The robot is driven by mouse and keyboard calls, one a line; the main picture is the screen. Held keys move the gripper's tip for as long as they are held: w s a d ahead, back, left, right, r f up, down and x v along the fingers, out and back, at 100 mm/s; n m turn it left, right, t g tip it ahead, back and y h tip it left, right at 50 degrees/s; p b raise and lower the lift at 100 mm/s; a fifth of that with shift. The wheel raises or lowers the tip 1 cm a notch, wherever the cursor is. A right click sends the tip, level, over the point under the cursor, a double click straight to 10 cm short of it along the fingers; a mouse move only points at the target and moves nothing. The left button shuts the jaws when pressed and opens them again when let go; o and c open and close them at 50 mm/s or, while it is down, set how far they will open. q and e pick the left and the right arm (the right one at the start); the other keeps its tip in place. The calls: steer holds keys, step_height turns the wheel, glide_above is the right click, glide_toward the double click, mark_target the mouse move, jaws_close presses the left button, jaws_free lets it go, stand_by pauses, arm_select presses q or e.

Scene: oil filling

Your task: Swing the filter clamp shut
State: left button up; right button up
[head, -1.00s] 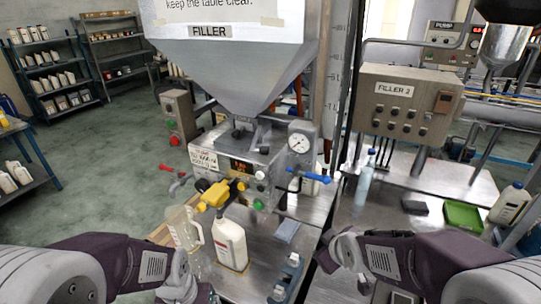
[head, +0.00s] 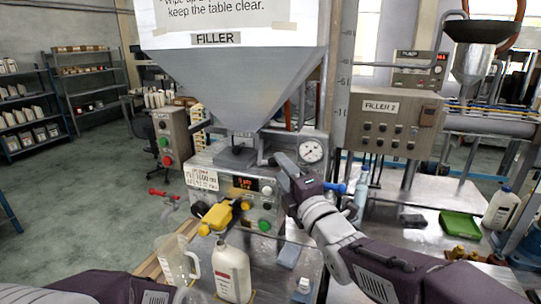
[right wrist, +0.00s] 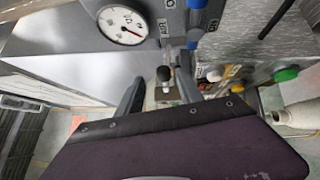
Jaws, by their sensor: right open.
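My right gripper (head: 284,172) is at the right front of the filler machine (head: 222,166), just below the pressure gauge (head: 312,151). In the right wrist view its two fingers (right wrist: 160,82) are apart. A small black-knobbed lever (right wrist: 163,75) shows in the gap between them; I cannot tell whether either finger touches it, nor surely whether it is the filter clamp's handle. The arm covers part of the machine front in the head view. A blue handle (right wrist: 196,5) sits beside the gauge in the right wrist view. Only my left arm's forearm shows at the lower left; its fingers are out of view.
A white bottle (head: 231,272) stands under the yellow nozzle (head: 220,216), with a clear jug (head: 177,262) to its left. A blue-capped bottle (head: 304,290) stands at the front. A green tray (head: 460,225) lies on the right table. A grey hopper (head: 240,85) hangs above.

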steer(key=x, duration=0.2)
steer(key=p+x, duration=0.1)
steer(key=x, duration=0.2)
steer(key=f+p+x, duration=0.1)
steer(key=x, duration=0.2)
steer(key=shift+a, duration=0.3)
steer(key=shift+w+r, duration=0.1)
steer(key=shift+w, duration=0.05)
steer(key=shift+s+d+r, duration=0.15)
steer(key=shift+s+d, duration=0.1)
steer(key=shift+s, duration=0.1)
steer(key=shift+w+a, duration=0.15)
steer(key=shift+w, duration=0.05)
jaws_close()
arm_select(q)
steer(key=shift+w+a+r, duration=0.1)
steer(key=shift+w+r, duration=0.05)
steer(key=shift+r, duration=0.45)
steer(key=shift+w+a+r, duration=0.1)
steer(key=shift+r, duration=0.45)
arm_select(e)
steer(key=shift+f, duration=0.25)
